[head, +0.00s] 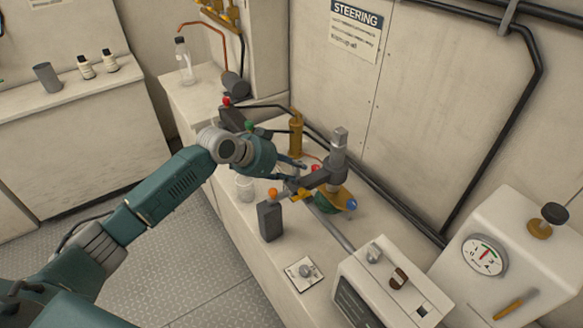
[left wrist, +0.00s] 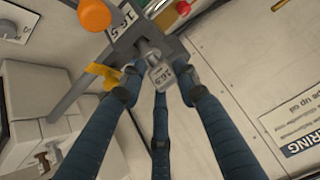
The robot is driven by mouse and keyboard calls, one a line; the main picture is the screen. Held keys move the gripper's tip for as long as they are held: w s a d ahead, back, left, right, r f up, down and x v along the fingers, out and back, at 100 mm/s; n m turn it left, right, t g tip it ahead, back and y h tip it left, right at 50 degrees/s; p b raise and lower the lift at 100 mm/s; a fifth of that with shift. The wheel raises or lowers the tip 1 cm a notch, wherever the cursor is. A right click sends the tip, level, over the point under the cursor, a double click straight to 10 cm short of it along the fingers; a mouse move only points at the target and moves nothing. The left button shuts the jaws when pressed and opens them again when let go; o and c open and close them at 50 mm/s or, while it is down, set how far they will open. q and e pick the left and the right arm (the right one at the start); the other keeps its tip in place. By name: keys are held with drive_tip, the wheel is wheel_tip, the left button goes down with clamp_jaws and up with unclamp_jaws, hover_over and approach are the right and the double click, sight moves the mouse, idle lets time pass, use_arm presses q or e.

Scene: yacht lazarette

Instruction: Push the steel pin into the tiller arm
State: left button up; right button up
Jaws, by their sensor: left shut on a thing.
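My left gripper (head: 298,174) reaches in from the left, its dark blue fingers beside the grey tiller arm (head: 322,178). In the left wrist view the fingers close around a small steel pin (left wrist: 160,74) with a pale, marked end face. The pin sits right at the dark grey tiller arm (left wrist: 128,22), which carries a white label. I cannot tell how deep the pin is in the arm. In the head view the fingers and arm hide the pin. A grey upright post (head: 338,150) stands at the tiller arm's far end. My right gripper is not in view.
A dark box with an orange knob (head: 270,220) stands close in front of the tiller arm. A brass cylinder (head: 296,133) is behind it. Clear floor (head: 190,240) lies left.

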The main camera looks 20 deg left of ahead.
use_arm(q)
drive_tip(key=shift+f+b, duration=0.6)
drive_tip(key=shift+f, duration=0.4)
idle(0.3)
drive_tip(key=o, duration=1.3)
drive_tip(key=v, duration=1.2)
